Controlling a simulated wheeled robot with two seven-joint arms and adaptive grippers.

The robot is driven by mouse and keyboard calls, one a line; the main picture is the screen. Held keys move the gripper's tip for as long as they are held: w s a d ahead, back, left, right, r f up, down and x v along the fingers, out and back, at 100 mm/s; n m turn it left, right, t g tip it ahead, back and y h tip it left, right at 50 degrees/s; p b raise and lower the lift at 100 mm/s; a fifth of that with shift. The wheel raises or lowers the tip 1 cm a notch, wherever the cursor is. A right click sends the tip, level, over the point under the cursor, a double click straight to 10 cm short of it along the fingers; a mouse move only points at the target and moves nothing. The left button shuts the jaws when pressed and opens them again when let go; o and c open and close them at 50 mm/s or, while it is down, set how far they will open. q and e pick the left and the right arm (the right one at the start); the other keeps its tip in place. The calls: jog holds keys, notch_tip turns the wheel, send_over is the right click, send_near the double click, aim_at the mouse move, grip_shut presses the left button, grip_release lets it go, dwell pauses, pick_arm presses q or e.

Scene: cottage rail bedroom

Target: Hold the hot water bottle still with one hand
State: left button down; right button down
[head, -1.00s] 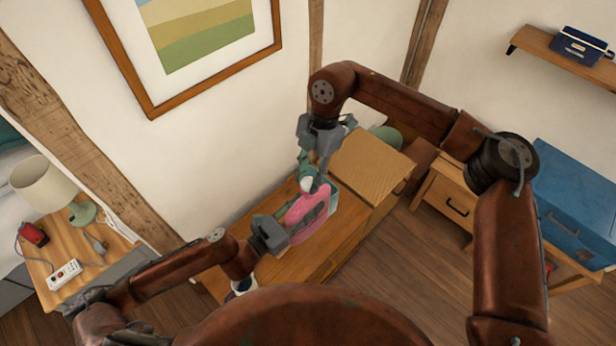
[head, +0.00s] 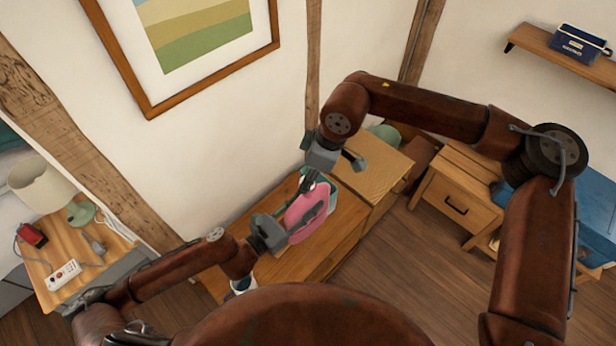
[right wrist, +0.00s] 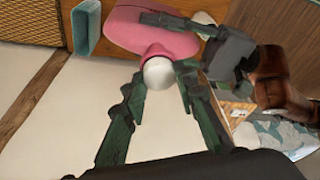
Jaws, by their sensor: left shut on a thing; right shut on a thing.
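The pink hot water bottle (head: 309,212) is above the wooden bench, its rounded body toward me; it also shows at the top of the right wrist view (right wrist: 150,32). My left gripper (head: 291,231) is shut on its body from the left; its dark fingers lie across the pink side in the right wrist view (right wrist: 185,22). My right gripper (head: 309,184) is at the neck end. In the right wrist view its green-grey fingers (right wrist: 163,76) are shut on the white stopper (right wrist: 158,73), one on each side. The stopper is mostly hidden in the head view.
A bedside table (head: 75,250) with a lamp stands left. A drawer unit (head: 450,195) stands right.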

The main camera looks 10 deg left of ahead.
jog(key=c, duration=1.5)
grip_release()
jog(key=shift+w, duration=0.1)
jog(key=shift+c, duration=0.2)
jog(key=shift+r, duration=0.1)
jog(key=shift+r, duration=2.2)
jog(key=shift+o, duration=0.5)
